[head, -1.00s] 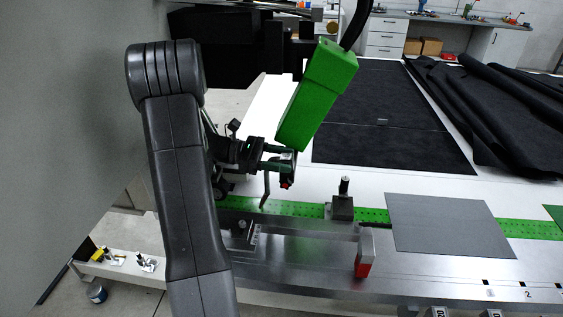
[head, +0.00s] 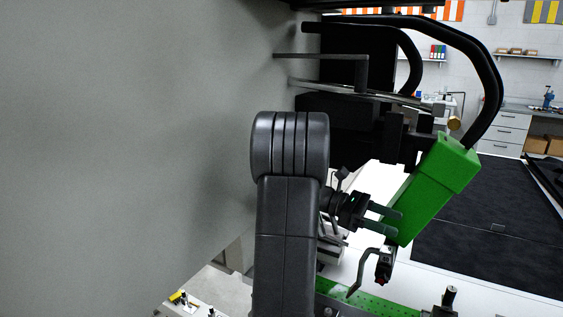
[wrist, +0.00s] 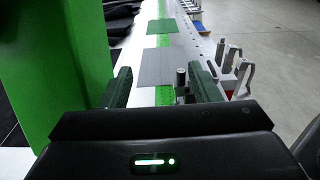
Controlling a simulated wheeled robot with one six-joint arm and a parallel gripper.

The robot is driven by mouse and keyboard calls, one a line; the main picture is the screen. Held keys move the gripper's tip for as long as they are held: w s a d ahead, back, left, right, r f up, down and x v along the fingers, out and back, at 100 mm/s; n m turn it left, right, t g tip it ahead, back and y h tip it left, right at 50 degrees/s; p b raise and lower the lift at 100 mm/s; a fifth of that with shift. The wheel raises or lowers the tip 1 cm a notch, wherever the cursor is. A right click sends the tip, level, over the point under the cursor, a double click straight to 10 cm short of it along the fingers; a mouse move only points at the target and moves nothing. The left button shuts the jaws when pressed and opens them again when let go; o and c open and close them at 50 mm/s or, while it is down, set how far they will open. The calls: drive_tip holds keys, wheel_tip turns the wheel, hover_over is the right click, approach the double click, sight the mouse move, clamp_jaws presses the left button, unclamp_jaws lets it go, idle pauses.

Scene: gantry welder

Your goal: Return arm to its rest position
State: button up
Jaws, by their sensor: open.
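My gripper (head: 394,222) is open and points right in the head view, at the lower left of the green welding head (head: 432,190). Its two fingers look empty. In the wrist view my gripper (wrist: 162,90) shows its fingers apart, with the table visible between them. The green welding head (wrist: 55,65) fills the left of that view, close beside the left finger. I cannot tell whether they touch. My arm stands in the middle of the head view and hides part of the gantry behind it.
A black torch-like part with a red spot (head: 384,264) and a bent grey neck sits below the welding head. A grey plate (wrist: 160,67) lies on the long table. Clamps (wrist: 238,75) line its right edge. Bare floor (wrist: 280,50) lies beyond.

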sight(382, 248)
wheel_tip(382, 248, down, 10)
drive_tip(key=shift+r+p, duration=0.1)
drive_tip(key=shift+p, duration=0.45)
drive_tip(key=shift+r, duration=0.55)
drive_tip(key=shift+f, duration=0.1)
